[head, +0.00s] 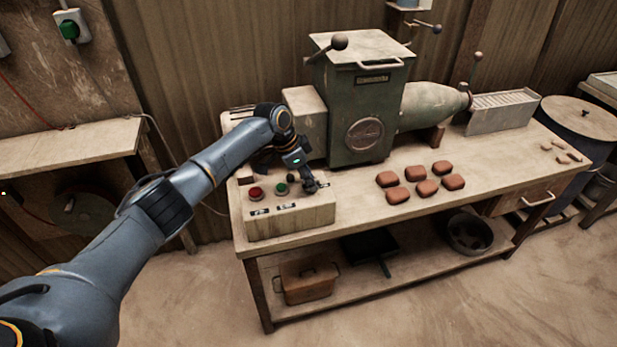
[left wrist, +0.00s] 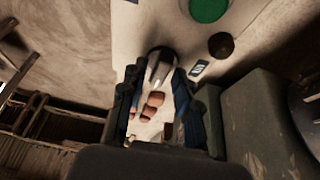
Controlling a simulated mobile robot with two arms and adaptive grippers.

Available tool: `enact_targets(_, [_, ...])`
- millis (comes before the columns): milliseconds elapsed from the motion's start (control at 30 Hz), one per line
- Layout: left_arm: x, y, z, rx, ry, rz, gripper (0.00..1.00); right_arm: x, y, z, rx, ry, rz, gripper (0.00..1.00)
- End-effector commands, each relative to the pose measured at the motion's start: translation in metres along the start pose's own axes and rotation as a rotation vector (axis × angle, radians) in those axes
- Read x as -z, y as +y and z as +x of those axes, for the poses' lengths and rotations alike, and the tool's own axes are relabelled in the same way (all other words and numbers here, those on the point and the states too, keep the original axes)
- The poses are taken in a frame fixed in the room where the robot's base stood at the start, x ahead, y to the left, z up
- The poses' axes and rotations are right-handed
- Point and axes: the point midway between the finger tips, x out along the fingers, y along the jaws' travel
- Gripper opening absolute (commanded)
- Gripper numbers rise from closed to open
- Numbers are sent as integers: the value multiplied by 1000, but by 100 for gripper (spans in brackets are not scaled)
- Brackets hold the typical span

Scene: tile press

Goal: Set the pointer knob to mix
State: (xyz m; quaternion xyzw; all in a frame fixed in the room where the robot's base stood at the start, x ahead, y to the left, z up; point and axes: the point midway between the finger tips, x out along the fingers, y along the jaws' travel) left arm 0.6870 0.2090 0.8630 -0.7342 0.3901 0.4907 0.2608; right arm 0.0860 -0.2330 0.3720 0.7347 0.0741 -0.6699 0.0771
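The control box (head: 290,222) stands at the left front of the workbench, with a red button (head: 256,193) and a green button (head: 281,189) on its top. My left gripper (head: 309,184) points down at the right part of this box and covers the pointer knob in the head view. In the left wrist view the dark knob (left wrist: 161,63), with a pale streak on it, lies between the tips of my left gripper (left wrist: 160,78). The fingers stand apart on either side of it; whether they touch it is unclear. The knob's setting cannot be read. My right gripper is out of view.
The green press (head: 362,115) stands close behind the box, with a lever ball (head: 339,41) on top. Several reddish tiles (head: 398,195) lie on the bench to the right. A small dark round part (left wrist: 221,45) and a label (left wrist: 199,68) show beside the knob.

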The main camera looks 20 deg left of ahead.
Motion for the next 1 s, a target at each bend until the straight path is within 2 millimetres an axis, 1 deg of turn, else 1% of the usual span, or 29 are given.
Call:
enact_targets(33, [0, 0, 0, 0, 0, 0, 15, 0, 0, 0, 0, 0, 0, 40])
enact_targets(67, [0, 0, 0, 0, 0, 0, 9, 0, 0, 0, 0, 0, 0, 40])
enact_targets(100, [0, 0, 0, 0, 0, 0, 1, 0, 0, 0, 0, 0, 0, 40])
enact_targets(333, [0, 0, -1, 1, 0, -3, 0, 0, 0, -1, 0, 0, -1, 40])
enact_targets(467, [1, 0, -2, 8, 0, -20, 0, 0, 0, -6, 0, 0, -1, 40])
enact_targets(667, [2, 2, -5, 39, 0, -99, 0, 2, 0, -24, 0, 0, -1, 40])
enact_targets(1000, [4, 4, -7, 147, 0, -364, 0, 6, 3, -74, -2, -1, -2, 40])
